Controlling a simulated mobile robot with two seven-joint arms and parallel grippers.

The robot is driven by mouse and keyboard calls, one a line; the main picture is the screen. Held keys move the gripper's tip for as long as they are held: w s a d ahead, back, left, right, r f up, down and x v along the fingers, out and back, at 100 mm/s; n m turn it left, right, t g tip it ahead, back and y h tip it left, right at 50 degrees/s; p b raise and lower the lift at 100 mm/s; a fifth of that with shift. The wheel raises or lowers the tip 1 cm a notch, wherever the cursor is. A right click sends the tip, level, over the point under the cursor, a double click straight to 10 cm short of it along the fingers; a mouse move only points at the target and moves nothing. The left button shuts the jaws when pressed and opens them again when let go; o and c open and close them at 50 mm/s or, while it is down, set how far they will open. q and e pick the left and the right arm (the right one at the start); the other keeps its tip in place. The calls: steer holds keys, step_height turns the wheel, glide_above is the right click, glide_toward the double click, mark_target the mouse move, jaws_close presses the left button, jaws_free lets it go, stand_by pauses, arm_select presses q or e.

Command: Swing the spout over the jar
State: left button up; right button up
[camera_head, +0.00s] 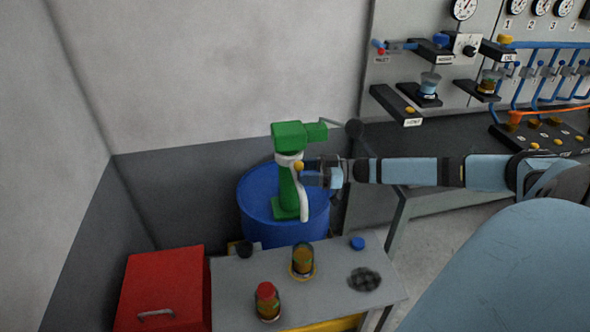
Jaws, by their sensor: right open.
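A green pump (289,190) stands on a blue drum (265,226) at the centre. Its white spout (304,203) curves down on the right side of the pump, its tip over the drum's front. A small yellow knob (298,166) sits near the spout's top. An open jar (303,259) with amber-brown contents stands on the grey table in front of the drum, apart from the spout tip. My right gripper (308,173) is open, fingers pointing left, close beside the knob and spout; whether it touches them I cannot tell. My left gripper is not in view.
The grey table (328,297) also holds a red-lidded jar (267,301), a blue cap (357,243) and a dark round pad (364,279). A red box (163,284) stands left. A bench with gauges, shelves and blue pipes (540,75) is at the right.

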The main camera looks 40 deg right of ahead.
steer(key=v, duration=0.9)
steer(key=shift+s+d, duration=0.25)
steer(key=shift+d, duration=0.1)
